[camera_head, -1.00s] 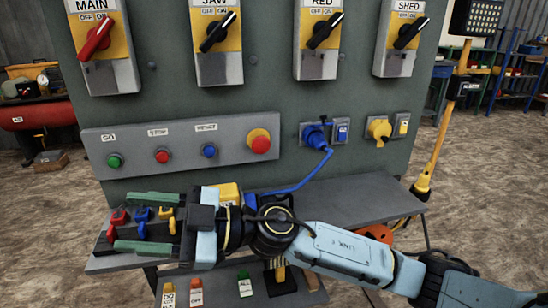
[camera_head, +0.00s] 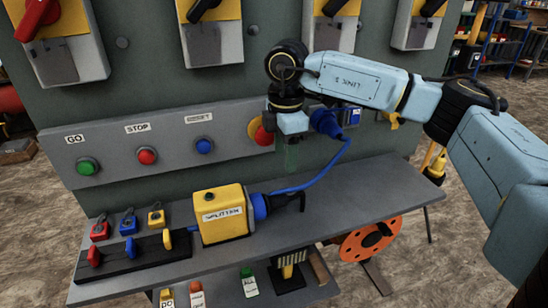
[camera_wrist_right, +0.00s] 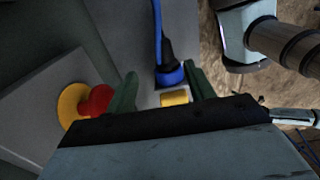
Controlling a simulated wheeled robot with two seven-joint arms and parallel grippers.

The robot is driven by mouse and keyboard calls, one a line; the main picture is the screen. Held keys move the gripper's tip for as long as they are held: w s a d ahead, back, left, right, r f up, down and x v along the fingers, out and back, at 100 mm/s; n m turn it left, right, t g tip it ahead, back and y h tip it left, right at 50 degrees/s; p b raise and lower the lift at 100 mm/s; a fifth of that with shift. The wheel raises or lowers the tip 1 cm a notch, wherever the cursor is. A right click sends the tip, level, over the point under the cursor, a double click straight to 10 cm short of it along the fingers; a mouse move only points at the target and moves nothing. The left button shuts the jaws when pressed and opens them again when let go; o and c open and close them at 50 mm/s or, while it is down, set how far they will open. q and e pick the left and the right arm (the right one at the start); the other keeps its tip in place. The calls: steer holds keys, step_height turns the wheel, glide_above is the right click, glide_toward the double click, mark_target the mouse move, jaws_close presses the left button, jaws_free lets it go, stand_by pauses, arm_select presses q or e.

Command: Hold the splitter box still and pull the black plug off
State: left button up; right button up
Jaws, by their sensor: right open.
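The yellow splitter box (camera_head: 222,215) sits on the grey shelf, with blue fittings (camera_head: 259,206) on its right side. A black plug (camera_head: 286,200) sticks out to the right from there, beside a blue cable. My right gripper (camera_head: 290,156), open and empty, hangs above the plug with its green fingers pointing down. In the right wrist view, a blue fitting with a black sleeve (camera_wrist_right: 168,50) and part of the yellow box (camera_wrist_right: 174,99) show between the spread fingers (camera_wrist_right: 162,88). The fingers appear apart from the plug. My left gripper is out of view.
The button panel (camera_head: 110,151) stands close behind the shelf (camera_head: 370,190). The blue cable (camera_head: 320,172) runs up to a blue wall plug (camera_head: 326,122). Several small coloured locks (camera_head: 128,222) lie left of the box. An orange reel (camera_head: 371,238) is below the shelf.

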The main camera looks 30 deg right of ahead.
mark_target(284, 195)
steer(key=f+b, duration=0.1)
steer(key=f, duration=0.3)
steer(key=f+b, duration=0.1)
steer(key=f, duration=0.2)
steer(key=f+b, duration=0.1)
steer(key=f, duration=0.3)
steer(key=shift+s+f, duration=0.25)
steer(key=shift+f, duration=0.05)
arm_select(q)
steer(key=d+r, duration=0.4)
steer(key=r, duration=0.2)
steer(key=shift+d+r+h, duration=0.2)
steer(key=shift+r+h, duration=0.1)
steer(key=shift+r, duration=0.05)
arm_select(e)
steer(key=shift+a+f, duration=0.1)
steer(key=shift+f, duration=0.65)
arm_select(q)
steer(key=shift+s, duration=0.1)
